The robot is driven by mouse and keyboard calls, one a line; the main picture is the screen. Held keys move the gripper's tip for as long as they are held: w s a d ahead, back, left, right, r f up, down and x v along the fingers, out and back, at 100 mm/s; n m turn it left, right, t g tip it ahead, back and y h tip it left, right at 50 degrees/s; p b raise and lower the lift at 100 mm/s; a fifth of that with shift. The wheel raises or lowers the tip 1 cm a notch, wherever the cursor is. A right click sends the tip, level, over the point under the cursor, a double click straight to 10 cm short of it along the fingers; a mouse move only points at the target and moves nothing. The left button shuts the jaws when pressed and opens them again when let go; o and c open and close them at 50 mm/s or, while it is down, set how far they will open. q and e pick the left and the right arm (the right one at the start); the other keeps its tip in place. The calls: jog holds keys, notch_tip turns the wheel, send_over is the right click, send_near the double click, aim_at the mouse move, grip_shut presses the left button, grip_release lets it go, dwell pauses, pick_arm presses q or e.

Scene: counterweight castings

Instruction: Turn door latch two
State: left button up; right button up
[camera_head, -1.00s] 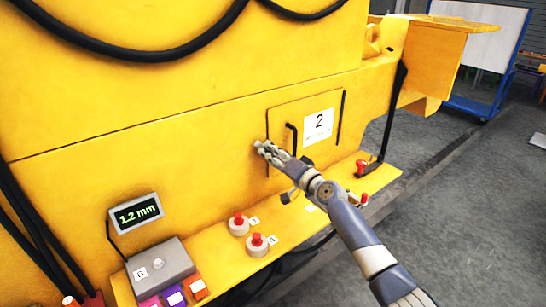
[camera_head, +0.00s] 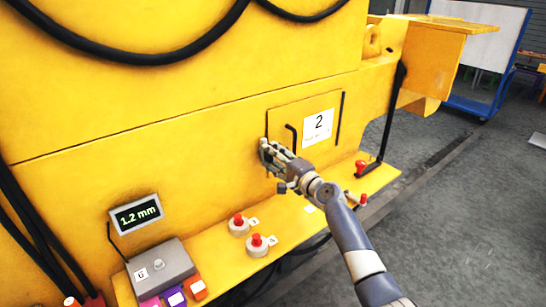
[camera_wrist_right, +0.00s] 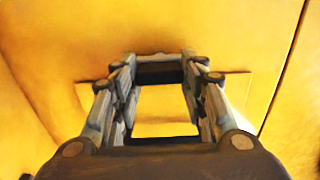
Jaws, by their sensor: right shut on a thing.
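Door two is a yellow panel (camera_head: 286,113) in the side of the yellow machine, with a white label "2" (camera_head: 319,126) and a bent black handle (camera_head: 291,132). My right gripper (camera_head: 266,149) is at the door's left edge, below and left of that handle. It hides the latch there in the head view. In the right wrist view, the fingers of my right gripper (camera_wrist_right: 160,75) stand either side of a short dark bar (camera_wrist_right: 160,72), which seems to be the latch, against the yellow surface. The turn of the latch cannot be read. My left gripper is out of view.
A yellow ledge (camera_head: 215,262) runs below the door, with red-topped knobs (camera_head: 257,245), a grey box (camera_head: 160,267) and a black lever with a red base (camera_head: 368,168). A display (camera_head: 136,214) reads 1.2 mm. The grey floor (camera_head: 480,220) is open at the right.

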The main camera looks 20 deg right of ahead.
dwell(0.4)
jog(key=o, duration=1.1)
jog(key=shift+c, duration=0.2)
jog(key=v, duration=1.2)
